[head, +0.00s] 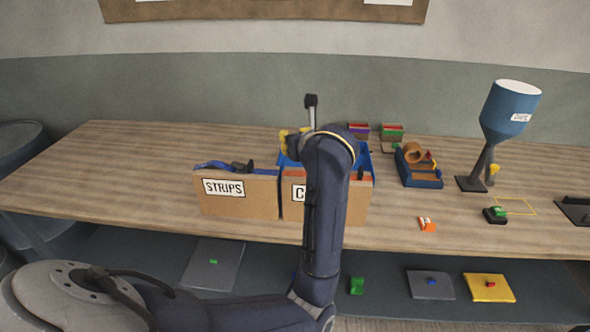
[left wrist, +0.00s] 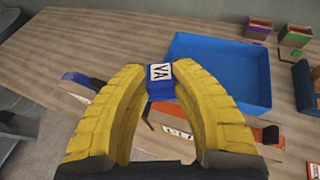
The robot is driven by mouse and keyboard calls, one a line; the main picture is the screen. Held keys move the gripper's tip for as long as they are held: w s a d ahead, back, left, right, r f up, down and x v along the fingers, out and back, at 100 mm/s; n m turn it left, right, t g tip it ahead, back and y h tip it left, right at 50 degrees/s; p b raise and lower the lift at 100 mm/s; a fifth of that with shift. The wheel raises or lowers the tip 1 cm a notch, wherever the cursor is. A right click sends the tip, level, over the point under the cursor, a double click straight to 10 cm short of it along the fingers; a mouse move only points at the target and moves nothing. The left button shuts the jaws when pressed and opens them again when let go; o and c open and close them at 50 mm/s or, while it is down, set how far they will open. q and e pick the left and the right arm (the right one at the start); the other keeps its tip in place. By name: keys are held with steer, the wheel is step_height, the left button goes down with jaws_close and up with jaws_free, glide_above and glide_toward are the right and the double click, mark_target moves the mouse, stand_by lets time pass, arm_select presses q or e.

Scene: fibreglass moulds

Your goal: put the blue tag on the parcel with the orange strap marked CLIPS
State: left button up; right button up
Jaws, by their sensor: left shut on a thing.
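My left gripper (left wrist: 160,68) has yellow ribbed fingers shut on the blue tag (left wrist: 161,83), which has a white label with dark letters. In the head view the gripper (head: 291,140) is mostly hidden behind my left arm, above the back of the parcels; the tag is not visible there. The CLIPS parcel (head: 357,204) is cardboard; my arm covers most of its label, leaving a "C". Its orange strap (head: 361,174) shows at the top right; in the left wrist view the parcel's label (left wrist: 178,132) is partly behind a finger. My right gripper is not in view.
A STRIPS parcel (head: 237,206) with a blue strap stands left of it. A blue tray (left wrist: 222,110) is behind. An orange tag (head: 427,224), a green tag on a black block (head: 495,215), a toolbox (head: 420,181) and a blue funnel (head: 508,110) are right. The table's left is clear.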

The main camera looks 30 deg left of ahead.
mark_target(296, 179)
arm_select(q)
steer(key=shift+f, duration=5.05)
steer(key=shift+f, duration=0.1)
steer(key=o, duration=0.8)
steer(key=shift+d, duration=0.1)
steer(key=shift+v, duration=2)
